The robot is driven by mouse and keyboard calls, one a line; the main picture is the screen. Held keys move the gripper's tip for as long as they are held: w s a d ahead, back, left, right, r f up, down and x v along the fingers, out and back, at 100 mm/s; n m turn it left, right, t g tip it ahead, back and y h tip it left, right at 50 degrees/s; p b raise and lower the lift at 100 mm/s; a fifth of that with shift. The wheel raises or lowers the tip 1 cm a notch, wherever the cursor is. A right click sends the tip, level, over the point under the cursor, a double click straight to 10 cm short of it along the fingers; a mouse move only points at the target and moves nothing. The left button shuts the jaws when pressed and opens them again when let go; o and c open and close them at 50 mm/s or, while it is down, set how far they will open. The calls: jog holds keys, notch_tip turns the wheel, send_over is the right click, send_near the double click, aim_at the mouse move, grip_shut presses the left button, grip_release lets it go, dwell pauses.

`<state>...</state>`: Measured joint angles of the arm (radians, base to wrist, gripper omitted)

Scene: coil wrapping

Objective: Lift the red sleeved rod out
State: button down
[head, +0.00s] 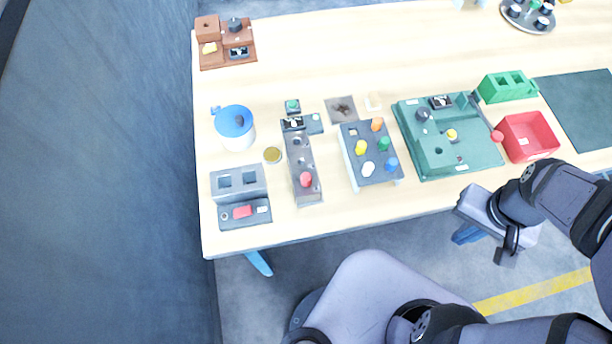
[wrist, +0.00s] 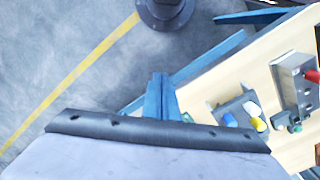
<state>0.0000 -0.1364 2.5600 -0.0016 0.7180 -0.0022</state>
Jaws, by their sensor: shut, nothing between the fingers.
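A red round-topped piece, which looks like the red sleeved rod (head: 305,179), stands at the near end of a long grey block (head: 304,196) on the table. Its lower part is hidden in or behind the block. In the wrist view the red piece (wrist: 313,76) shows at the right edge, on the grey block (wrist: 290,72). My gripper (wrist: 160,84) is shut and empty, with its blue fingers together. In the head view my gripper (head: 466,235) is off the table's near edge, well to the right of the red piece and apart from everything.
The table's far middle is clear.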

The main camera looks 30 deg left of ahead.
jog(key=c, duration=2.5)
grip_release()
jog(key=o, duration=1)
